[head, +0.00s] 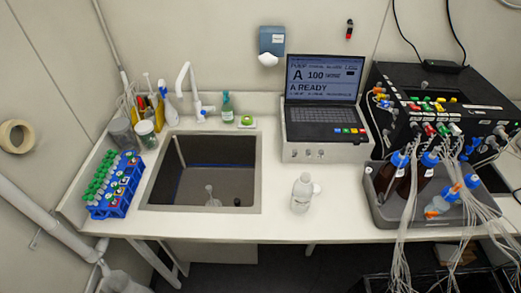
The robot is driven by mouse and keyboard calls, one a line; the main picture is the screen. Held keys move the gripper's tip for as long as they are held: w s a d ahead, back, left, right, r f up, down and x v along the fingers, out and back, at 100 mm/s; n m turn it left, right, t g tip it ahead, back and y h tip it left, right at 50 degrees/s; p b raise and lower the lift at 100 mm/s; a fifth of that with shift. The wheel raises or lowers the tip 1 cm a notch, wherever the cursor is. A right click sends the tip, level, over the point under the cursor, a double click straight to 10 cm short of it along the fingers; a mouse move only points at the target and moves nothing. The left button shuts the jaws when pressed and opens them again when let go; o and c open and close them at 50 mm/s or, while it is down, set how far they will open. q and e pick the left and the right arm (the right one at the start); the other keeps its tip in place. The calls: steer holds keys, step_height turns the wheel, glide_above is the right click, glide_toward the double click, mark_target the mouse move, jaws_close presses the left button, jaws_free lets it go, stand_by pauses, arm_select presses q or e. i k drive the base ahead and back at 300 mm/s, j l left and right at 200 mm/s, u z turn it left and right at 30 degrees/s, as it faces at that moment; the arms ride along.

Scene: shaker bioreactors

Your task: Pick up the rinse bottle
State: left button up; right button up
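A small whitish bottle (301,193) stands upright on the white counter, right of the sink and in front of the laptop unit. A wash-type bottle (165,100) with a spout stands at the back left of the sink, and a green bottle (228,107) stands behind the sink. I cannot tell from labels which one is the rinse bottle. Neither of my grippers shows in the head view.
The sunken sink (250,195) holds a small clear vessel. A blue rack (117,186) of green-capped tubes is at left. A grey tray (385,215) with brown bottles and hanging tubing is at right. The counter (275,222) around the whitish bottle is mostly clear.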

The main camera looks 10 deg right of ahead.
mark_target(304, 187)
steer(key=j+z, duration=0.1)
steer(key=z, duration=1.3)
